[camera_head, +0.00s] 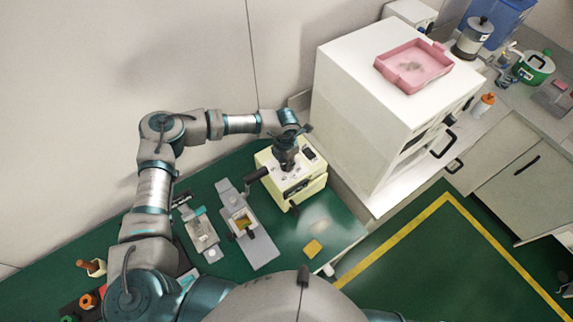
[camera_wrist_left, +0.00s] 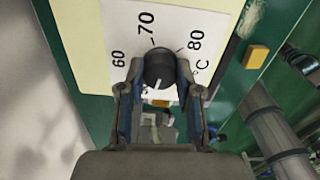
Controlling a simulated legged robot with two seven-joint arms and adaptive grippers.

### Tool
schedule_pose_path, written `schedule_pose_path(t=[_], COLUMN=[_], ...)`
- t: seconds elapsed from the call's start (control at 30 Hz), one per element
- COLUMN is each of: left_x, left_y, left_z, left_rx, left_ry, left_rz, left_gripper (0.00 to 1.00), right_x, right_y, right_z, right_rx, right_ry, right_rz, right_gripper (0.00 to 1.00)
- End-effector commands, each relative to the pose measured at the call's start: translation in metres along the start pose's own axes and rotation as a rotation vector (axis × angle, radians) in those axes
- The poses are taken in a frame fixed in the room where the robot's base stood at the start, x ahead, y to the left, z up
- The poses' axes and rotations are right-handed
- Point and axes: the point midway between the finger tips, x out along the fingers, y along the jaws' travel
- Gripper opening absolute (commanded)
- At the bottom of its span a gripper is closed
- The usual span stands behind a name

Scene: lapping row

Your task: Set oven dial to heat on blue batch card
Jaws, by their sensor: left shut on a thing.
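The oven, a cream box (camera_head: 311,189), stands on the green bench, with my left gripper (camera_head: 287,160) pointing down at its top. In the left wrist view, a dark round dial (camera_wrist_left: 159,66) sits between the fingers of my left gripper (camera_wrist_left: 158,80), which is shut on it. A printed scale (camera_wrist_left: 129,29) beside the dial reads 60, 70 and 80 °C, with 70 nearest the dial's far side. A short white mark shows on the dial, but its exact reading is unclear. I cannot make out a blue batch card. My right gripper is not in view.
Grey fixtures (camera_head: 263,247) stand left of the oven on the green bench. A yellow piece (camera_head: 313,248) lies near the bench's front edge. A tall white cabinet (camera_head: 345,110) with a pink tray (camera_head: 440,78) on top rises close on the right.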

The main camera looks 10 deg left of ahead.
Motion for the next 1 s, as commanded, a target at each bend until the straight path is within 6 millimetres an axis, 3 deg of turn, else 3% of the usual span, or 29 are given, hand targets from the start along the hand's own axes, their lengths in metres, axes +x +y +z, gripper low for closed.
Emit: schedule_pose_path(t=[0.5, 1.0], left_x=[0.004, 0.001], left_y=[-0.001, -0.001], left_z=[0.001, 0.001], left_rx=[0.453, 0.655], left_ry=[-0.004, -0.003], left_rz=[0.0, 0.001], left_gripper=[0.0, 0.0], right_x=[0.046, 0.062], right_y=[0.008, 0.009], right_z=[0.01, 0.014], right_rx=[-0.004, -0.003], right_ry=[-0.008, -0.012], right_rz=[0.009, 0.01], right_gripper=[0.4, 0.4])
